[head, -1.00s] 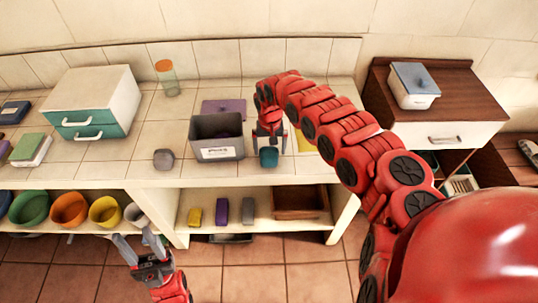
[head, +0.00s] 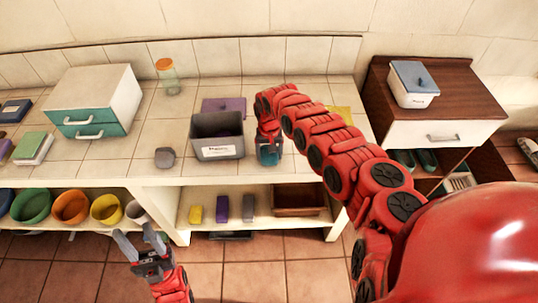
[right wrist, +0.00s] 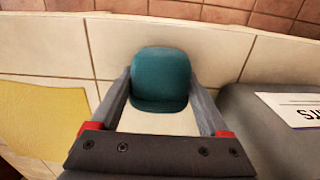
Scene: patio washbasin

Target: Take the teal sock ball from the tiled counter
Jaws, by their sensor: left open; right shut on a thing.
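The teal sock ball (right wrist: 160,80) sits between the two grey fingers of my right gripper (right wrist: 162,95) in the right wrist view, with tiles behind it. In the head view the right gripper (head: 269,155) is at the front of the tiled counter (head: 320,166), right of the grey labelled bin, and the sock ball (head: 268,157) is mostly hidden by it. The right gripper is shut on the sock ball. Whether the ball still touches the counter I cannot tell. My left gripper (head: 140,243) is open and empty, low in front of the shelf.
The grey bin (head: 217,137) stands close left of the right gripper. A grey ball (head: 165,157) lies further left on the counter. A yellow cloth (right wrist: 45,120) lies on the counter beside the gripper. Several coloured bowls and blocks are on the shelf below.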

